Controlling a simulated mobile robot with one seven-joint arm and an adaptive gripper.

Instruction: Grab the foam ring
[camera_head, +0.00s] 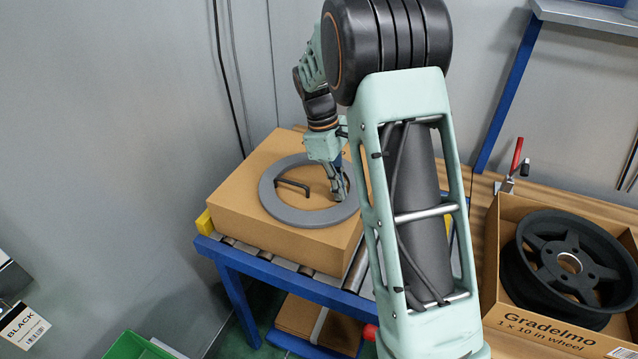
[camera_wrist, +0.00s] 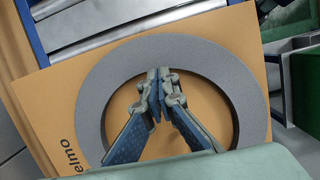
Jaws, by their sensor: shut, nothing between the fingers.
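The grey foam ring (camera_head: 276,207) lies flat on top of a closed cardboard box (camera_head: 237,195). It also shows in the wrist view (camera_wrist: 92,98) as a large grey arc around my fingers. My gripper (camera_head: 340,198) points down at the right side of the ring in the head view. In the wrist view my gripper (camera_wrist: 158,72) has its fingertips together with nothing between them. The tips overlap the inner edge of the ring; I cannot tell whether they touch it. Part of the ring is hidden by my gripper and wrist housing.
The box stands on a blue-framed roller conveyor (camera_head: 295,276) beside the wall. An open cardboard box (camera_head: 520,325) with a black wheel (camera_head: 540,262) stands at right. A red-handled clamp (camera_head: 517,158) stands behind it.

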